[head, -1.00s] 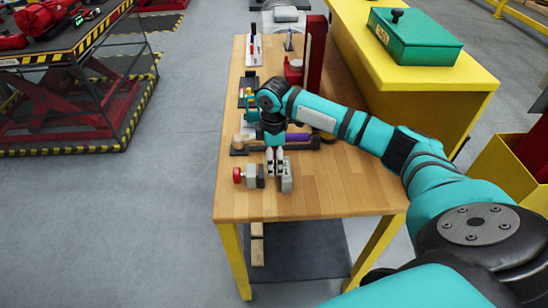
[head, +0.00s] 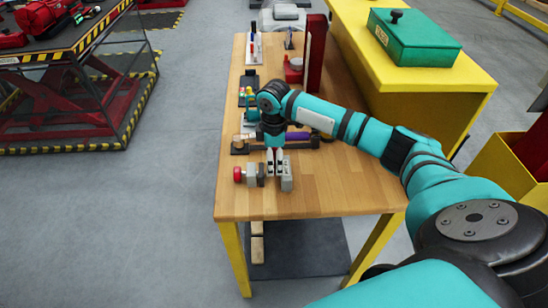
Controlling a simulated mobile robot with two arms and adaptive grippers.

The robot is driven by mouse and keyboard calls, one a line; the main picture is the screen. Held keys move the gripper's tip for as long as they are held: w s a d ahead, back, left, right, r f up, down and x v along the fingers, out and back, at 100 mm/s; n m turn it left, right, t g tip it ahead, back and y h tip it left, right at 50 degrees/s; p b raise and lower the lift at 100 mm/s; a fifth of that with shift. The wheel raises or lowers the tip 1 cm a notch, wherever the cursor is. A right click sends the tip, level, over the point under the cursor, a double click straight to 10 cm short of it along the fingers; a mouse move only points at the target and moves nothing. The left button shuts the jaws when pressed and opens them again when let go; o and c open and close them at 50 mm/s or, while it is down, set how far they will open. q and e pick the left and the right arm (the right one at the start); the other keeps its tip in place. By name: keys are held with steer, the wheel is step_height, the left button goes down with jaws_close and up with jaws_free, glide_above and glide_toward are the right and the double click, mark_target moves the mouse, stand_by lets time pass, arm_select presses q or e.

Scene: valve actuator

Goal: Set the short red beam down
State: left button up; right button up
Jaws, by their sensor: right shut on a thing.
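My right gripper (head: 274,168) points straight down near the front of the wooden table (head: 335,190). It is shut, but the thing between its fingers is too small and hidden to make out. The fingers are beside a grey fixture block (head: 287,180) on their right. On their left is a grey part with a red knob (head: 238,174). No other red beam shows clearly. My left gripper is out of view.
A purple-and-tan bar (head: 298,135) lies crosswise behind the gripper. A small red can-like object (head: 293,68) and several tools stand farther back. A yellow bench with a green box (head: 414,38) is at the right. The table's front right is clear.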

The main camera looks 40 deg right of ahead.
steer(key=shift+f, duration=1.05)
steer(key=o, duration=1.8)
step_height(320, 180, up, 12)
steer(key=shift+f, duration=0.1)
